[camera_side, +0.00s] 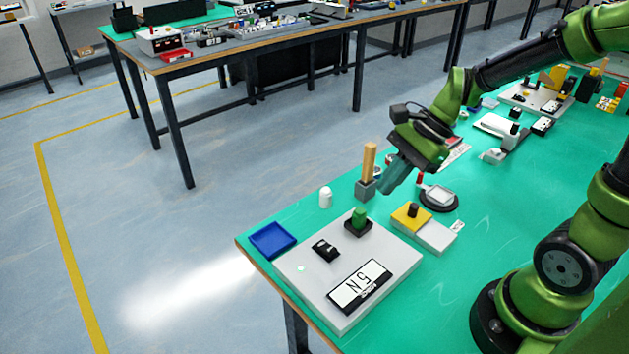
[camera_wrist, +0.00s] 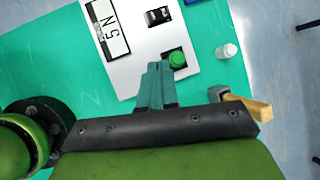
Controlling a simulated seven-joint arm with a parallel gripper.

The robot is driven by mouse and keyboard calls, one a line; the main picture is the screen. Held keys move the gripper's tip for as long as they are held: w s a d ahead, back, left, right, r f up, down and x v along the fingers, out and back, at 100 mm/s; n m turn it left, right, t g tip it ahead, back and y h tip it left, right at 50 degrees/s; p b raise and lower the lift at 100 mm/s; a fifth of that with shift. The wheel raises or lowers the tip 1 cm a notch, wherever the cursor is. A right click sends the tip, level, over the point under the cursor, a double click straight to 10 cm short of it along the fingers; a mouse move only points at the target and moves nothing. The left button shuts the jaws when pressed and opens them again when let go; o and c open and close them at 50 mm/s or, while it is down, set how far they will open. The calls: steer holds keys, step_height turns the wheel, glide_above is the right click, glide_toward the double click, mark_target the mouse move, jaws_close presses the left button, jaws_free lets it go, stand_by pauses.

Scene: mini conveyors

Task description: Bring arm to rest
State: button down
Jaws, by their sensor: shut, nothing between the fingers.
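My gripper (camera_side: 397,174) hangs above the green table (camera_side: 492,240), tilted down and to the left, with its teal fingers together and empty. In the wrist view the closed fingers (camera_wrist: 156,84) overlap the white panel beside the green button. The white panel (camera_side: 300,279) carries a display reading "5 N" (camera_side: 359,287), a black rocker switch (camera_side: 325,250) and a green button (camera_side: 359,217). My gripper is up and to the right of the button in the side view, apart from it.
A wooden-handled tool in a grey block (camera_side: 366,188) stands close to my gripper. A blue tray (camera_side: 272,240), a white bottle (camera_side: 326,197), a yellow-topped box (camera_side: 409,216) and a round dial (camera_side: 439,198) are nearby. Several devices occupy the table's far end. The right middle is clear.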

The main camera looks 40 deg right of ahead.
steer(key=s+r+n+t+h, duration=0.3)
steer(key=s+r+n, duration=0.3)
steer(key=n, duration=0.9)
step_height(320, 180, up, 4)
steer(key=shift+s+a+f+n+t+h, duration=0.3)
steer(key=shift+s+a+t+h, duration=0.1)
steer(key=shift+t, duration=0.3)
